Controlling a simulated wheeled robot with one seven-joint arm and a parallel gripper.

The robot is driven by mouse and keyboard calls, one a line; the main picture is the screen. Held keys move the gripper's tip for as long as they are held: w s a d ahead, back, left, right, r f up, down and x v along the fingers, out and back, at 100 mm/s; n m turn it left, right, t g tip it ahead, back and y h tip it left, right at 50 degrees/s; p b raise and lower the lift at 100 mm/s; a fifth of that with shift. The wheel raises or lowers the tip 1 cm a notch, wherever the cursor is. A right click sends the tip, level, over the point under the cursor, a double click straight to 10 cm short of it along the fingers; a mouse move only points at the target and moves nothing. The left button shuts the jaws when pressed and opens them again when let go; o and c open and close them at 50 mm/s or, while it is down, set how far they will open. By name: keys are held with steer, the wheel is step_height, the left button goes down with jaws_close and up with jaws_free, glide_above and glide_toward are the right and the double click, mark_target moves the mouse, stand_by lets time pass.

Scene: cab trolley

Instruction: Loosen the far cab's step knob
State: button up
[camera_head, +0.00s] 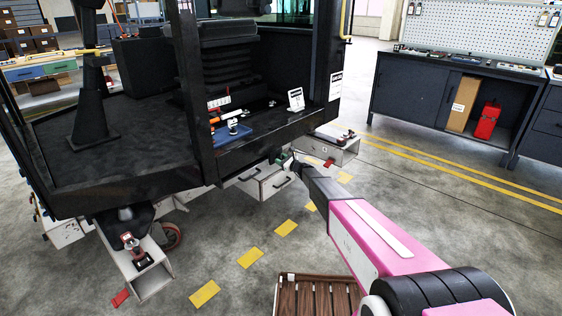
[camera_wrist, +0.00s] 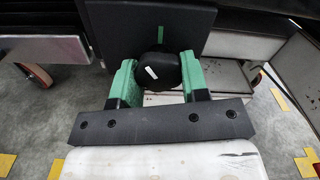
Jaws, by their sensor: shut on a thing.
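In the wrist view a round black knob (camera_wrist: 158,68) with a short white mark sits between the two green fingers of my gripper (camera_wrist: 158,80). The fingers are shut on its sides. A black panel (camera_wrist: 112,32) with a short green mark is behind the knob; the white mark is tilted, the green one upright. In the head view my gripper (camera_head: 283,157) is small and dark, with a bit of green, below the front edge of the dark cab (camera_head: 130,183). The knob cannot be made out there.
Light metal step boxes stick out below the cab, one at near left (camera_head: 152,280) and one beyond my gripper (camera_head: 340,152). A slatted wooden pallet (camera_head: 315,297) lies on the floor beside my arm. A dark workbench (camera_head: 410,92) stands at back right. Open floor lies between.

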steer(key=n, duration=0.6)
steer(key=shift+d+r+n, duration=0.1)
steer(key=shift+n, duration=0.2)
steer(key=n, duration=0.5)
steer(key=shift+w+r, duration=0.1)
steer(key=n, duration=0.5)
steer(key=shift+r+n, duration=0.15)
steer(key=shift+n, duration=0.25)
steer(key=n, duration=0.5)
steer(key=shift+r, duration=0.1)
steer(key=shift+n, duration=0.3)
steer(key=o, duration=0.9)
steer(key=shift+d, duration=0.1)
steer(key=v, duration=1)
steer(key=shift+s+d, duration=0.2)
steer(key=shift+s, duration=0.15)
